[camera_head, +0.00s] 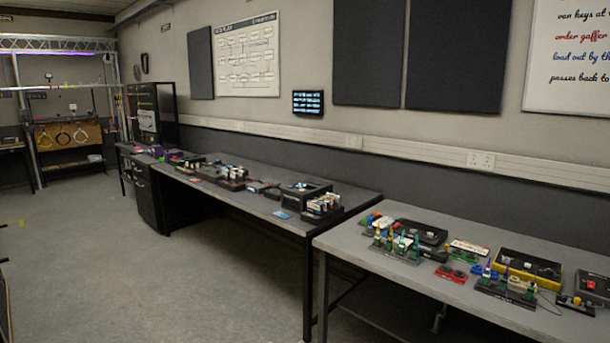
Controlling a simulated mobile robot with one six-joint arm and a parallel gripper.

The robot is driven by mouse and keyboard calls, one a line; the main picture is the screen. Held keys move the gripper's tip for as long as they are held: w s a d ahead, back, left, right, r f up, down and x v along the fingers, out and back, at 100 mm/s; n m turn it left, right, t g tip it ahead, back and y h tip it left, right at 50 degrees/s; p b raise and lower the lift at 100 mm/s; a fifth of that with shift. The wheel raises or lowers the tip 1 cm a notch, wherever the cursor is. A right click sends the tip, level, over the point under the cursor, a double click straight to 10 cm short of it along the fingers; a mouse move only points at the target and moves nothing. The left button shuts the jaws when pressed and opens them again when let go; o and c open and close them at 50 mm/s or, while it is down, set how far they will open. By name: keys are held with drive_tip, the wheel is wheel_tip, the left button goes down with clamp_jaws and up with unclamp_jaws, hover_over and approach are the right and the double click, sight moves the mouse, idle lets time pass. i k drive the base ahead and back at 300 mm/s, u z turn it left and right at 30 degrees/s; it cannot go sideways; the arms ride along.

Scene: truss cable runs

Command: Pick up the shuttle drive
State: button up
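I cannot pick out the shuttle drive for certain; many small devices lie on the benches and are too small to name. The near bench (375,267) at the right carries several small coloured parts, dark trays and a yellow-edged tray (527,267). The longer bench (260,212) behind it carries dark boxes and a rack of small white-topped items (322,204). My gripper is not in view.
Open grey floor (150,270) lies left of the benches. A dark cabinet (152,113) stands at the far end of the long bench. A truss frame (62,44) and a pegboard with cable loops (68,135) stand at the far left.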

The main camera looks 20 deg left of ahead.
sight(241, 174)
drive_tip(key=i, duration=0.85)
drive_tip(key=u, duration=1.4)
drive_tip(key=i, duration=2.6)
drive_tip(key=u, duration=0.35)
drive_tip(key=i, duration=0.9)
drive_tip(key=u, duration=0.15)
